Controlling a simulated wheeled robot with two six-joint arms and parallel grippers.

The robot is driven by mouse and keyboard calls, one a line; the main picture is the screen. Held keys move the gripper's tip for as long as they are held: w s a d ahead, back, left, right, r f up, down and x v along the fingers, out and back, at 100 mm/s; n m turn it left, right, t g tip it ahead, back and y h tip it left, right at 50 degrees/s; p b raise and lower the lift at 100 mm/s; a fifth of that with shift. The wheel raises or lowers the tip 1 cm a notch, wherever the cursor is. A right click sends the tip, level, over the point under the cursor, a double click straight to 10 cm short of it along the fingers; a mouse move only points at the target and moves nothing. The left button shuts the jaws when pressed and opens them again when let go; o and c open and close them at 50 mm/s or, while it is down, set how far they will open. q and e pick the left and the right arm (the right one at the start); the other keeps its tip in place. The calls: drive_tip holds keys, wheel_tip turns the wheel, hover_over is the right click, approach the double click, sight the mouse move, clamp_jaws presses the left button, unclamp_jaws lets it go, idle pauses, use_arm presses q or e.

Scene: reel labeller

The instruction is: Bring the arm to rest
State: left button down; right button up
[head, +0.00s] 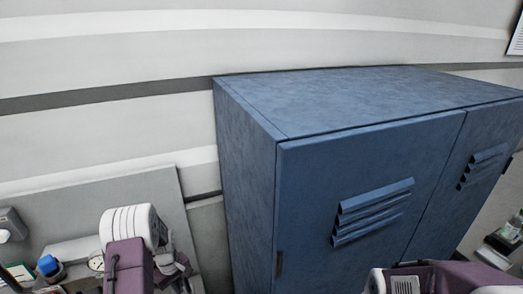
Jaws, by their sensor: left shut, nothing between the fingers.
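My left arm comes in at the lower left, with white and purple links. My left gripper (180,270) is a small dark grey shape beside the purple link. It is shut, with nothing seen between its fingers. It is in front of a grey panel and well left of the blue cabinet. My right arm shows only as purple and white links at the bottom right edge. The right gripper is outside the picture.
A large blue metal cabinet (255,190) with louvred doors fills the middle and right. A blue-capped item (48,265) and a round dial (96,262) are at the lower left. A pale wall is behind.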

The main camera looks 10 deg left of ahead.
use_arm(q)
drive_tip(key=w+d+f+m+t+b, duration=0.2)
drive_tip(key=w+d+b, duration=0.3)
drive_tip(key=b, duration=0.4)
drive_tip(key=s+d+m+b, duration=0.3)
drive_tip(key=s+d+b, duration=0.1)
drive_tip(key=d+b, duration=0.4)
drive_tip(key=s+d+f+m+b, duration=0.1)
drive_tip(key=s+d+f+m, duration=0.1)
drive_tip(key=s, duration=0.5)
drive_tip(key=s+d+f+m+g+b, duration=0.1)
drive_tip(key=s+m, duration=0.3)
drive_tip(key=s, duration=0.4)
drive_tip(key=shift+d+f+b, duration=0.55)
drive_tip(key=shift+f+b, duration=0.05)
drive_tip(key=shift+f, duration=0.1)
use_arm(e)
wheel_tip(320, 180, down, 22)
use_arm(q)
drive_tip(key=shift+s+a, duration=0.1)
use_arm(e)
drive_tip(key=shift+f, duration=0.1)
